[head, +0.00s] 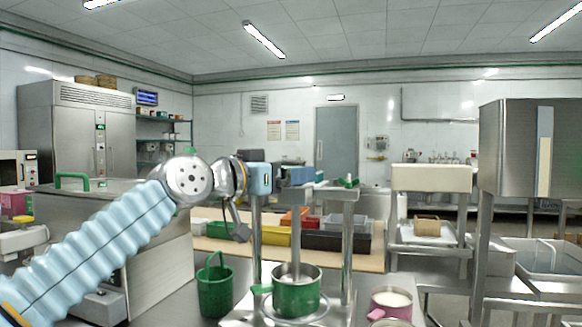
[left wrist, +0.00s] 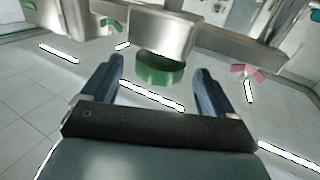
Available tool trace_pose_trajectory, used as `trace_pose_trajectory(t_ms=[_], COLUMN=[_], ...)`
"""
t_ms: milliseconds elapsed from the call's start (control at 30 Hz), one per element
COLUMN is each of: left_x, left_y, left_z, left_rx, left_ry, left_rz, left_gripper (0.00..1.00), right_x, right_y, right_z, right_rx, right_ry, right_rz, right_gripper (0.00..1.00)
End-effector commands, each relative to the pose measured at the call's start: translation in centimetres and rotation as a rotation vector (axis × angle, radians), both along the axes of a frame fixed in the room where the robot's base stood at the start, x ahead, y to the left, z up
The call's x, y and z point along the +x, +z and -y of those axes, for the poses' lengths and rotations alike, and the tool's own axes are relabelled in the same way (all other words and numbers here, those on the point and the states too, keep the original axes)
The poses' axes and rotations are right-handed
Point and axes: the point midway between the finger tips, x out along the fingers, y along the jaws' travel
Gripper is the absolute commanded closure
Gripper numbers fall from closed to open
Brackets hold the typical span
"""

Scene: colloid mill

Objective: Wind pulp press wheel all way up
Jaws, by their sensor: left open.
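The pulp press stands on the steel table, with two steel posts and a steel crossbeam (head: 318,193). A screw shaft (head: 295,235) runs down into a green pot (head: 297,297) between the posts. My left gripper (head: 298,175) is open at the crossbeam's height and hides part of its top. In the left wrist view, which looks upside down, a round green part (left wrist: 161,68) sits against the steel beam (left wrist: 150,28), beyond my open fingers (left wrist: 160,88). It looks like the wheel's hub, apart from both fingers. A small green winged knob (head: 348,182) is at the beam's right end.
A green bucket (head: 215,290) stands left of the press. A pink pot (head: 391,304) with pale contents is at its right. Coloured bins (head: 325,240) lie behind it. A large steel cabinet (head: 515,145) stands at the right.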

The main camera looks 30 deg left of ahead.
Motion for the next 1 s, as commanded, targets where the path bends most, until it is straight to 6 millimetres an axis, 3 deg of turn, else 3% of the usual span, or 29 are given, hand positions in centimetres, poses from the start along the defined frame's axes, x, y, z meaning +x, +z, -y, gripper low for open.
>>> trace_pose_trajectory(t_ms=[167, 467, 833, 1000], left_x=[1.8, 2.0, 2.0, 2.0], left_y=[0.1, 0.0, 0.0, -0.1], left_z=[0.4, 0.3, 0.3, 0.3], left_rx=[0.001, 0.0, 0.0, 0.0], left_ry=[0.0, 0.001, 0.001, 0.007], left_rz=[-0.001, 0.001, 0.0, 0.0], left_gripper=[0.12, 0.12, 0.66, 0.68], right_x=[0.0, 0.0, 0.0, 0.0], right_y=[0.5, 0.5, 0.5, 0.4], right_z=[0.0, 0.0, 0.0, 0.0], right_rx=[0.001, 0.001, 0.001, 0.001], right_ry=[0.001, 0.001, 0.001, 0.001], right_rz=[0.0, 0.0, 0.0, 0.0], right_gripper=[0.57, 0.57, 0.57, 0.57])
